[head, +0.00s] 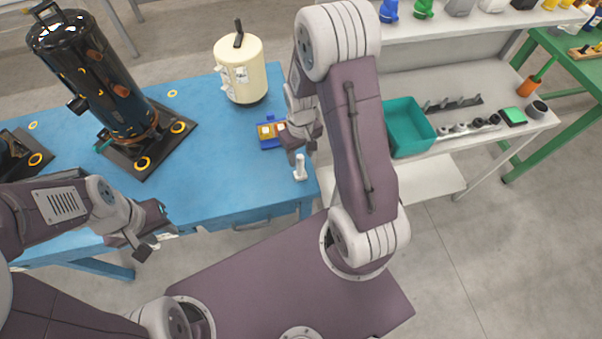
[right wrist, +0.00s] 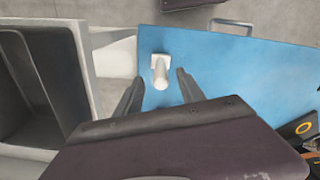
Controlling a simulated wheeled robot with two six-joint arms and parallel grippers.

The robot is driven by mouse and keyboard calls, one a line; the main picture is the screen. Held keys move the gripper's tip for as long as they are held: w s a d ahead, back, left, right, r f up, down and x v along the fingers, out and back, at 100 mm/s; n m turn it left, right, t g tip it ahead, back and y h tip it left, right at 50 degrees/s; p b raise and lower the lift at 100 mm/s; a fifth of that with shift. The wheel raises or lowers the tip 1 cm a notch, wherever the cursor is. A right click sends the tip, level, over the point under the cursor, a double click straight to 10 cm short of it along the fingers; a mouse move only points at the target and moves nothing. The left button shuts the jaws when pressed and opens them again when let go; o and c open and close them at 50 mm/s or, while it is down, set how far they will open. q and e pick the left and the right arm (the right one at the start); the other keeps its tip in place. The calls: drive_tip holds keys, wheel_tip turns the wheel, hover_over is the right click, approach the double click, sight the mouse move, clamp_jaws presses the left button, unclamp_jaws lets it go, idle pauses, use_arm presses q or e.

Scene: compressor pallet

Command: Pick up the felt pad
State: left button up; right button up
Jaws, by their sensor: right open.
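A small white piece with a square base and an upright round post (head: 300,168) stands near the right end of the blue table. It also shows in the right wrist view (right wrist: 160,70). It is probably the felt pad, though its material cannot be told. My right gripper (head: 301,154) is open and empty above it. In the right wrist view the two fingers (right wrist: 158,88) are spread, with the white piece between and beyond their tips, apart from both. My left gripper (head: 154,241) is empty at the blue table's front edge, its fingers seemingly apart.
A grey bench (head: 440,90) at right holds a teal bin (head: 412,130) and a green-topped block (head: 512,117). The table's front middle is clear.

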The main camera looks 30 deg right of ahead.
sight(300, 164)
drive_tip(key=shift+w+f, duration=0.25)
drive_tip(key=shift+f, duration=0.3)
wheel_tip(300, 164, down, 5)
drive_tip(key=shift+s, duration=0.1)
drive_tip(key=shift+r, duration=0.1)
clamp_jaws()
